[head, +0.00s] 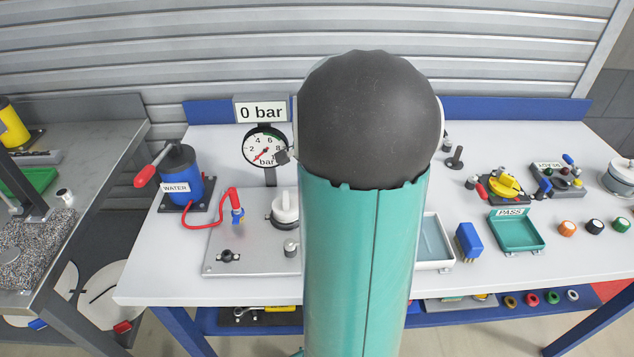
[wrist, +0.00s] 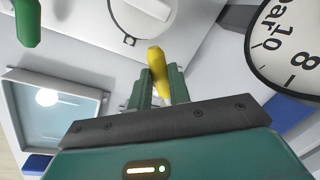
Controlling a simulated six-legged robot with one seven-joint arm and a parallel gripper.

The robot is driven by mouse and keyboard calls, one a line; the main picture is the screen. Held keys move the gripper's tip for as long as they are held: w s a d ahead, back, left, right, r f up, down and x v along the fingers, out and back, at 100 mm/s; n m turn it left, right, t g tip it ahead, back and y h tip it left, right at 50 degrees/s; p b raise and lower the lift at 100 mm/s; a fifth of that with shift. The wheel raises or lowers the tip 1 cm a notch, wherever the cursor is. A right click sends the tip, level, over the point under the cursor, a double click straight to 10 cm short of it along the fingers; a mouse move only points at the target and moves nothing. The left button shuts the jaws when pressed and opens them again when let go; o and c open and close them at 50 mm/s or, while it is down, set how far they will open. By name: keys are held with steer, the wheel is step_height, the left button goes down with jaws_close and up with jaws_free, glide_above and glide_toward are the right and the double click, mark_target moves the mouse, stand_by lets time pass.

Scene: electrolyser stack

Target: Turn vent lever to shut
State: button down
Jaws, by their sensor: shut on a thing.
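The vent lever shows in the wrist view as a yellow handle (wrist: 156,62). My gripper (wrist: 163,88) is shut on it, one green finger on each side, and the yellow end sticks out beyond the fingertips. The lever's pivot is hidden, so I cannot tell its angle to the valve. In the head view my own arm hides the gripper and the lever. The pressure gauge (head: 265,148) stands left of my arm under a sign (head: 261,111) reading 0 bar. Part of the gauge (wrist: 290,45) is also at the right of the wrist view.
A grey plate (head: 250,252) carries a white-topped round fitting (head: 286,208) and a red hose (head: 205,222). A blue water pump (head: 178,175) stands to the left. A pale tray (head: 436,245), a blue block (head: 468,241) and a green PASS tray (head: 516,232) lie right of my arm.

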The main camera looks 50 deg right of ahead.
steer(key=m, duration=0.1)
steer(key=w+m, duration=0.2)
steer(key=shift+w+d+h, duration=0.1)
steer(key=shift+d+h, duration=0.15)
steer(key=shift+h, duration=0.05)
steer(key=shift+w+d+m+g, duration=0.15)
steer(key=shift+w+d+m, duration=0.15)
steer(key=shift+m, duration=0.6)
steer(key=shift+w+d+m+g, duration=0.15)
steer(key=shift+w+m, duration=0.25)
steer(key=shift+m, duration=0.5)
steer(key=c, duration=1.3)
jaws_free()
step_height(320, 180, up, 14)
steer(key=s+a, duration=0.1)
steer(key=s, duration=0.1)
steer(key=shift+a+f, duration=0.25)
steer(key=shift+a, duration=0.1)
